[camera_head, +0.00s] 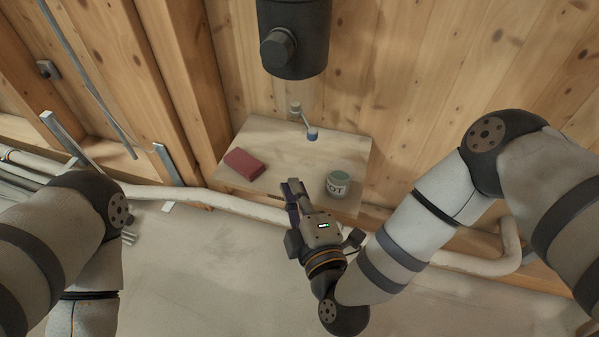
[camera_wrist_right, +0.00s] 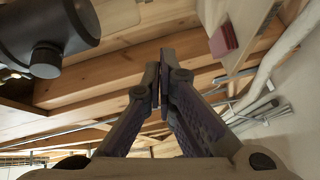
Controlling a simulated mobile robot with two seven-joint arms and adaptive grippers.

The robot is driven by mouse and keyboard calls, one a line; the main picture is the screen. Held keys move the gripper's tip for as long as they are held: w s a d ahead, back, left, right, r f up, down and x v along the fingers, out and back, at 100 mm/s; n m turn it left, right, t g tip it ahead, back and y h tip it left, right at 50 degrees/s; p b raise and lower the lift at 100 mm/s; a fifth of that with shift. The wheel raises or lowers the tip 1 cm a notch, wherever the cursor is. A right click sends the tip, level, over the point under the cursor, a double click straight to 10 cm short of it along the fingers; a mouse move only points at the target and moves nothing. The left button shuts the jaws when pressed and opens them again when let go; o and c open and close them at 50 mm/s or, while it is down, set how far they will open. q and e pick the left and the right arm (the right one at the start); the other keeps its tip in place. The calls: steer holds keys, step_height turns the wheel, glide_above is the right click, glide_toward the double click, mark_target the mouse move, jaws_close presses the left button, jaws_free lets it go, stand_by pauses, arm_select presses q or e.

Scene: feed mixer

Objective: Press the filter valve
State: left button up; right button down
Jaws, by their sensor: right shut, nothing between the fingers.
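A dark grey cylinder (camera_head: 308,38) hangs at the top centre of the head view, with a round knob (camera_head: 278,48) on its front. It also shows at the upper left of the right wrist view (camera_wrist_right: 72,22). A small tap-like fitting (camera_head: 303,118) with a blue end sits above the wooden shelf. I cannot tell for sure which part is the filter valve. My right gripper (camera_head: 294,190) is shut and empty, in front of the shelf's front edge, below and apart from both fittings. My left arm shows at the left edge; its gripper is out of sight.
The wooden shelf (camera_head: 275,145) carries a red block (camera_head: 244,164) at the left and a grey-green tin (camera_head: 338,183) at the right front, close to my right gripper. A pale pipe (camera_head: 235,203) runs below the shelf. Wooden studs stand at the left.

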mark_target(307, 124)
arm_select(q)
steer(key=shift+s+f, duration=0.1)
steer(key=shift+f, duration=0.05)
arm_select(e)
steer(key=shift+w+r+t, duration=0.4)
steer(key=shift+w+r, duration=0.1)
steer(key=shift+r, duration=0.15)
arm_select(q)
steer(key=shift+b+x, duration=1.1)
steer(key=shift+b, duration=0.1)
arm_select(e)
steer(key=w+d+f, duration=0.1)
steer(key=w, duration=1)
steer(key=shift+w+f, duration=0.2)
